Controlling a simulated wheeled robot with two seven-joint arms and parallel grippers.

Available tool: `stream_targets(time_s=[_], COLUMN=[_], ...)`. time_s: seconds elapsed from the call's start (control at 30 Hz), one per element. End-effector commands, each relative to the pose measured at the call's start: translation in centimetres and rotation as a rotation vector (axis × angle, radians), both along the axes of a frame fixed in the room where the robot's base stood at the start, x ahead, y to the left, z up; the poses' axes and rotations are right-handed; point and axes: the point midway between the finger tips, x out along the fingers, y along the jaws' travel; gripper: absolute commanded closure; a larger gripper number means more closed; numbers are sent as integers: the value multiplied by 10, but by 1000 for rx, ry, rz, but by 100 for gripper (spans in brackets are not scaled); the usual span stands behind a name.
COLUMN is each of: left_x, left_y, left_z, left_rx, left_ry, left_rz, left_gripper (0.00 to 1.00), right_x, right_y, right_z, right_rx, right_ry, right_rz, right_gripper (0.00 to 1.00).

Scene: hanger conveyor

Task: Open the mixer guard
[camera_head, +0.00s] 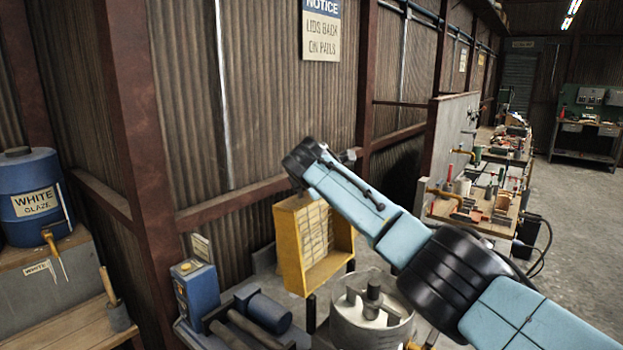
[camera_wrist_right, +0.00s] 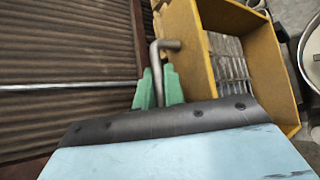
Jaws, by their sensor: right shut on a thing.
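The mixer guard, a yellow box frame with wire mesh (camera_head: 283,246), stands tilted up behind and left of the round metal mixer pot (camera_head: 345,329) in the head view. The pot's top is uncovered, with grey posts inside. The guard (camera_wrist_right: 265,65) also fills the upper right of the right wrist view. My right gripper (camera_wrist_right: 158,88) has its green fingers shut on a bent grey handle (camera_wrist_right: 168,45) beside the guard's edge. In the head view my right arm reaches over the guard's top, and its wrist hides the fingers. My left gripper is not in view.
A rusty post (camera_head: 140,150) and corrugated wall stand close behind the guard. A blue drum (camera_head: 35,190) is at far left. Workbenches (camera_head: 490,205) line the right.

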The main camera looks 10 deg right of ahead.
Motion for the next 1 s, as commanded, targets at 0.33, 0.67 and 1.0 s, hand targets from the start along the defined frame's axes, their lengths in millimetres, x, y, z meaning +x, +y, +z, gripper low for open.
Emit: stream_targets(time_s=[0.33,0.67,1.0], left_x=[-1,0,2], left_y=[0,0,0], left_z=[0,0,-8], left_rx=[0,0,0], left_ry=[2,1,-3], left_rz=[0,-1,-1], left_gripper=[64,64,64], right_x=[0,0,-15], right_y=[-2,-1,2], right_z=[-3,-1,6], right_rx=[0,1,1], right_ry=[5,2,0], right_rz=[-4,-2,0], right_gripper=[80,80,80])
